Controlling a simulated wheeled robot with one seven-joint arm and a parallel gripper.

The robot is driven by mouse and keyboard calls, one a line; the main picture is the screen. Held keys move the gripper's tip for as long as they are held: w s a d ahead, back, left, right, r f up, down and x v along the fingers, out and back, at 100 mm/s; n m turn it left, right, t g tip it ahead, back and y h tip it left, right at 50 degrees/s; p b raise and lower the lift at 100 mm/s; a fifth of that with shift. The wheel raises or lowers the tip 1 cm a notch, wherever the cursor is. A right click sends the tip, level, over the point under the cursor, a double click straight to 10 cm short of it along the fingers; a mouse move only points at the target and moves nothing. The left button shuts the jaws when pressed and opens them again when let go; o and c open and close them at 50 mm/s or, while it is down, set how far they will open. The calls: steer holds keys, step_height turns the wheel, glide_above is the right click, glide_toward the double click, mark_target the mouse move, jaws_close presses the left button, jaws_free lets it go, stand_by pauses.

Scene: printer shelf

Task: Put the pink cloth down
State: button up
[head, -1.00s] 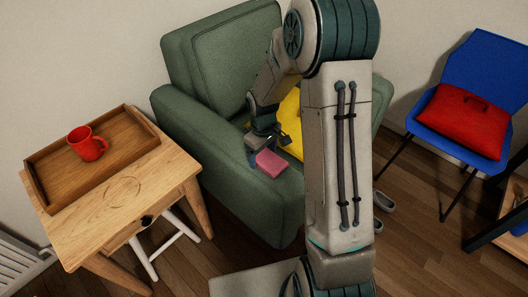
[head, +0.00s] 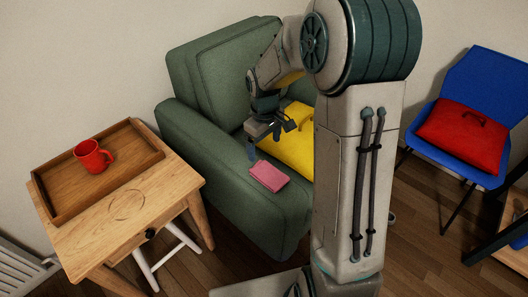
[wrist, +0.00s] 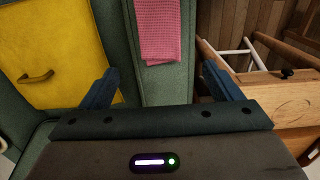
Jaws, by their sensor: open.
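The pink cloth (head: 269,176) lies folded on the front end of the green armchair's near armrest (head: 215,165). It also shows in the wrist view (wrist: 161,30), beyond the fingertips. My gripper (head: 268,143) is above the armchair, a little behind the cloth and apart from it. In the wrist view its two blue fingers (wrist: 160,88) are spread wide with nothing between them.
A yellow cushion (head: 292,139) with a handle is on the armchair seat. At left, a wooden table (head: 165,195) holds a tray (head: 60,208) with a red mug (head: 92,156). A blue chair (head: 485,85) with a red cushion (head: 462,135) stands at right.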

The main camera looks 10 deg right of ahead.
steer(key=s+r+m+t, duration=0.1)
steer(key=s+r+m, duration=0.2)
steer(key=s, duration=0.7)
steer(key=s+d+r+m, duration=0.1)
steer(key=s+r+m, duration=0.3)
steer(key=s+r, duration=0.3)
steer(key=s, duration=0.3)
steer(key=shift+d+t, duration=0.15)
steer(key=shift+t, duration=0.25)
step_height(320, 180, up, 18)
steer(key=t+p, duration=0.1)
steer(key=p, duration=1.5)
steer(key=shift+a+f, duration=0.2)
